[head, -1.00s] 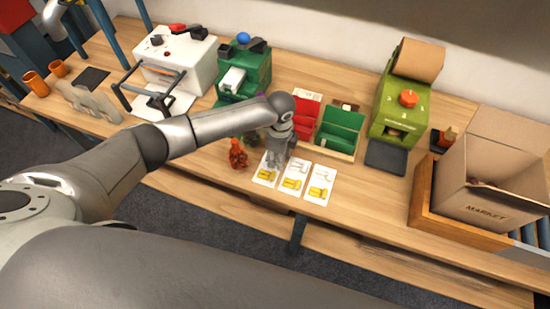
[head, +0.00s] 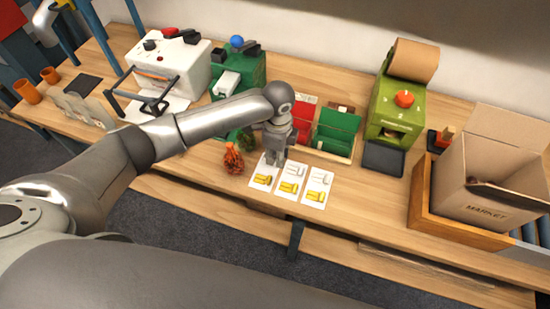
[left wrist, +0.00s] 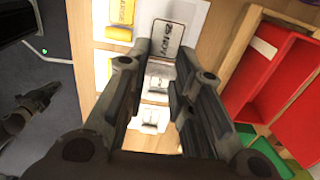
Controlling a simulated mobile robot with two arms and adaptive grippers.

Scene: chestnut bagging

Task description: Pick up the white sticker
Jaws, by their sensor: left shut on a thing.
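Three white cards lie side by side near the table's front edge: left (head: 258,187), middle (head: 283,192) and right (head: 309,197). The middle and right cards each show a white sticker above a yellow one. The left card shows its yellow sticker (head: 263,180); my left gripper (head: 275,160) covers its upper part. In the left wrist view the left gripper (left wrist: 163,50) is shut on a white sticker (left wrist: 166,37) with dark print, held between the fingertips over the card. Two other white stickers, middle (left wrist: 159,80) and far (left wrist: 153,117), show between the fingers.
An orange-red net bag (head: 233,158) stands just left of the cards. Red (head: 303,119) and green (head: 338,131) bins stand behind them. A green machine (head: 397,112) and a cardboard box (head: 495,178) are at right. The table right of the cards is clear.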

